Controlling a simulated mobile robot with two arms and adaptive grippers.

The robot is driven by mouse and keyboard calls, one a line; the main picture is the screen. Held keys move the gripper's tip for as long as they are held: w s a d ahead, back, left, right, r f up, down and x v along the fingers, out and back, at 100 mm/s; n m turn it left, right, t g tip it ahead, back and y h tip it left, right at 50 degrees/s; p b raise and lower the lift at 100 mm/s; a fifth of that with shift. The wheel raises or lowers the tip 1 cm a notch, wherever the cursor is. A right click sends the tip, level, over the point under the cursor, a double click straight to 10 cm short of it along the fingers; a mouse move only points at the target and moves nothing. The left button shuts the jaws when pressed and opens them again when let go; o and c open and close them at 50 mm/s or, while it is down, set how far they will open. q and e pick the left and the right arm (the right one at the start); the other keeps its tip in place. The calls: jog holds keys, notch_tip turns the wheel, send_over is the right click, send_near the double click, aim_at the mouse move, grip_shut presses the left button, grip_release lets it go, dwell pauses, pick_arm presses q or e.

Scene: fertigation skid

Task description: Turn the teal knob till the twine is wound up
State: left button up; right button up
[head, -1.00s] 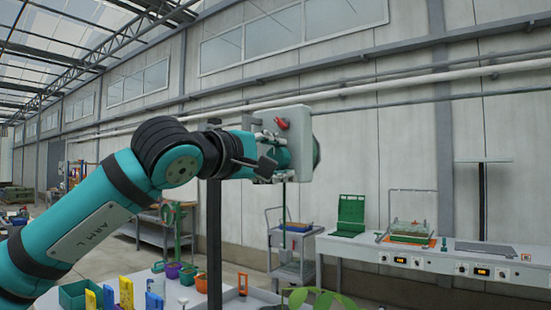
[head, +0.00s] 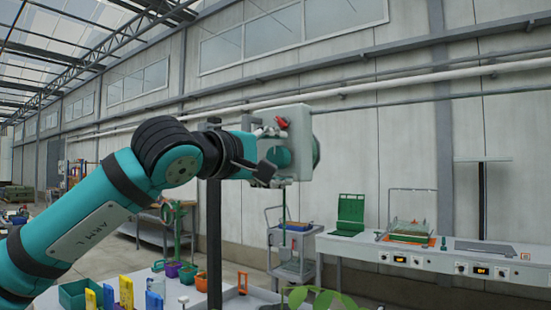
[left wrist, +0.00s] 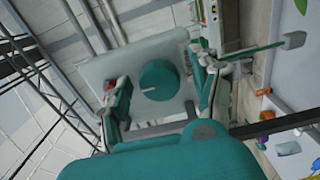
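The teal knob (head: 280,157) sits on a pale grey plate (head: 305,150) held up in mid-air height; in the left wrist view the round knob (left wrist: 159,80) carries a light pointer line and faces me. My left gripper (head: 272,155) is in front of the plate. In the left wrist view its two fingers (left wrist: 160,92) stand apart on either side of the knob, with gaps showing. A thin green line (left wrist: 255,52) runs from beside the plate to a pale block (left wrist: 294,40); I cannot tell whether it is the twine. My right gripper is out of view.
A red part (head: 281,122) is at the plate's upper edge. A grey cart (head: 292,245) and a long bench (head: 430,260) with a green case (head: 350,215) stand behind. Several pots and coloured items cover a table (head: 235,298) below; green leaves show at the bottom.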

pick_arm(q)
jog(key=v, duration=1.2)
